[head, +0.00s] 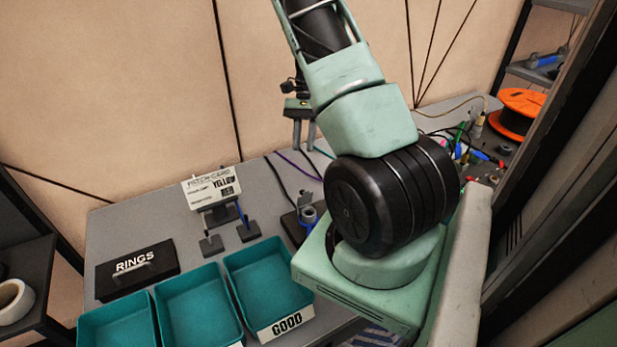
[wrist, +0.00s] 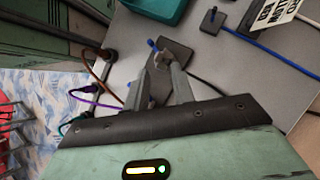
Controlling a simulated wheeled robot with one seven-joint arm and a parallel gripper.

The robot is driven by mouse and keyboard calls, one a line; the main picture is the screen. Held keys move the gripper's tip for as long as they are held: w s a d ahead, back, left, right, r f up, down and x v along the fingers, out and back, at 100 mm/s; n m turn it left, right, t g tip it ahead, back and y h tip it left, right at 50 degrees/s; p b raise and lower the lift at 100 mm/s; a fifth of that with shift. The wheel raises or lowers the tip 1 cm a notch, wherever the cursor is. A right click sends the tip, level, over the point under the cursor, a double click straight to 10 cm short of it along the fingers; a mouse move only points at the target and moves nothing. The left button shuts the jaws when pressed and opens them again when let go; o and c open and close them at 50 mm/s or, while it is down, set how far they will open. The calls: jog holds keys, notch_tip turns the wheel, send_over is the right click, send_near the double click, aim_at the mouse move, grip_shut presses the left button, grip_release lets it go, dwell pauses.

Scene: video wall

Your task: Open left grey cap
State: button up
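My gripper (head: 304,134) hangs above the back of the grey table in the head view, fingers pointing down and apart. In the wrist view my gripper (wrist: 160,84) is open, with nothing clearly held. Just past its fingertips is a small grey fixture (wrist: 161,62) with a blue tip, on a dark square plate (wrist: 180,56). In the head view a grey ring-like piece (head: 309,214) stands on a dark base, partly hidden by my arm. I cannot clearly make out a left grey cap in either view, nor whether my fingers touch the fixture.
Teal trays (head: 197,304) line the table's front, beside a black RINGS box (head: 138,268). A lettered card (head: 212,187) stands behind two small stands with blue parts. Loose cables (wrist: 95,90) lie near my gripper. An orange spool (head: 521,108) sits at right.

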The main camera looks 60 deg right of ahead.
jog(key=s+r+m+t+h+p, duration=0.2)
jog(key=s+r+m+t+h, duration=0.35)
jog(key=s, duration=0.55)
jog(key=m+t+y, duration=0.1)
jog(key=t, duration=0.1)
send_near(303, 195)
jog(key=shift+g, duration=0.25)
jog(key=x, duration=0.4)
jog(key=d+x, duration=0.1)
jog(key=x, duration=0.1)
jog(key=shift+w+f+b, duration=0.2)
jog(key=shift+f+b, duration=0.1)
jog(key=shift+f, duration=0.1)
grip_shut()
